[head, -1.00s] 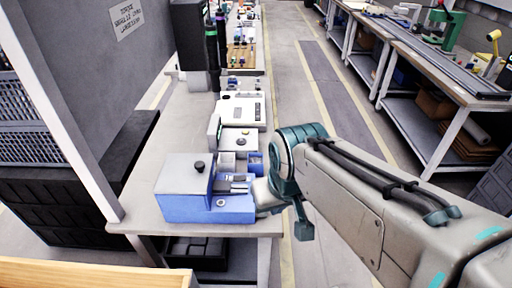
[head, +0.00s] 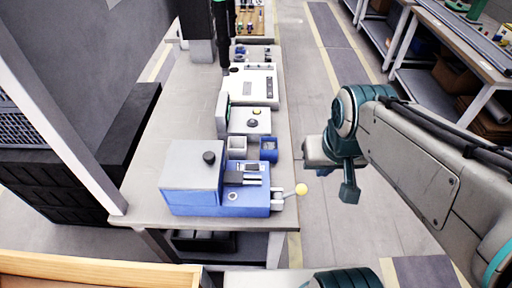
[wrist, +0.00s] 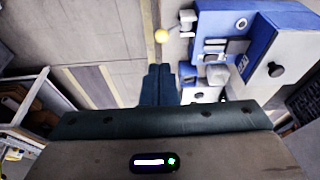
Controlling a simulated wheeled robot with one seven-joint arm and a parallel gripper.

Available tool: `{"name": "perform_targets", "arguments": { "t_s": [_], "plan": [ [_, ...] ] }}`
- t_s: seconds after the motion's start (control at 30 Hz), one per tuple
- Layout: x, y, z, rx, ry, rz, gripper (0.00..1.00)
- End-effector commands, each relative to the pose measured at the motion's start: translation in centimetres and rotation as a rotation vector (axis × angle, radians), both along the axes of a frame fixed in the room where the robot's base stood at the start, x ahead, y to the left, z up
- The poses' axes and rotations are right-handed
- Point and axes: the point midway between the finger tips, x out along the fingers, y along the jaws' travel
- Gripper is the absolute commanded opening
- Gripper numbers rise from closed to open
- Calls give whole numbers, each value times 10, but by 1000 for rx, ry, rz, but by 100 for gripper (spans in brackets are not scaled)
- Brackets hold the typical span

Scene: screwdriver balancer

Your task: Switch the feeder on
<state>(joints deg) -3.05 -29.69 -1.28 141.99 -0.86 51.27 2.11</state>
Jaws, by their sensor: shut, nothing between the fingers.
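The feeder appears to be the blue box with a grey top (head: 192,168) at the bench's near end. It has a black knob (head: 209,158) on top and a lever with a yellow ball (head: 301,189) sticking out on its right. In the wrist view the feeder's blue body (wrist: 218,22) is at the upper right, with the yellow ball (wrist: 161,36) left of it. My gripper (wrist: 160,70) is shut and empty, below the yellow ball in the wrist view and apart from it. I cannot tell whether the feeder is on.
Behind the feeder on the bench (head: 150,165) stand a small white bin (head: 236,147), a blue bin (head: 268,150), a grey box with a dark round button (head: 252,124) and a white device (head: 250,85). The aisle (head: 310,110) right of the bench is clear floor.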

Motion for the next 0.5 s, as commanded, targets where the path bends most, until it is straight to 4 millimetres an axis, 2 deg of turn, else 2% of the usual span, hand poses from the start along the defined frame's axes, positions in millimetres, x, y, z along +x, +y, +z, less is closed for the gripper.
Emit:
{"name": "perform_targets", "arguments": {
  "t_s": [0.17, 0.3, 0.5],
  "plan": [
    [42, 22, -12, 14, 22, 0, 0],
    [82, 54, -25, 8, 33, -14, 0],
    [125, 104, -48, -22, 25, -35, 0]
  ]
}}
